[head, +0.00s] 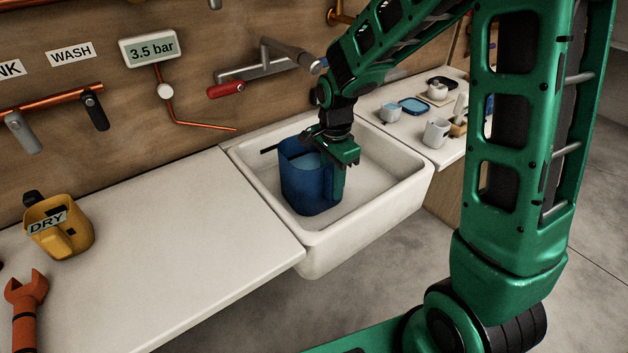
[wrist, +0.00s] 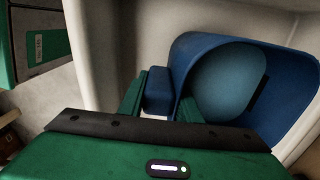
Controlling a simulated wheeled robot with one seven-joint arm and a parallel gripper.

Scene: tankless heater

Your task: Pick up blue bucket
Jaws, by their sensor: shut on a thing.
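The blue bucket (head: 305,183) is in the white sink (head: 375,209), upright, with a lighter blue surface inside it. My gripper (head: 341,165) is at the bucket's right side and is shut on its handle. In the wrist view, my gripper's fingers (wrist: 160,92) close around the blue handle, and the bucket (wrist: 290,75) lies just beyond with its opening showing. The fingertips are partly hidden by the handle and bucket in the head view. I cannot tell whether the bucket's base touches the sink floor.
A faucet (head: 265,66) with a red handle sits above the sink. A yellow container (head: 70,238) labelled DRY and an orange wrench (head: 25,300) are on the left counter (head: 170,235). Small cups (head: 437,132) and dishes stand on the right counter.

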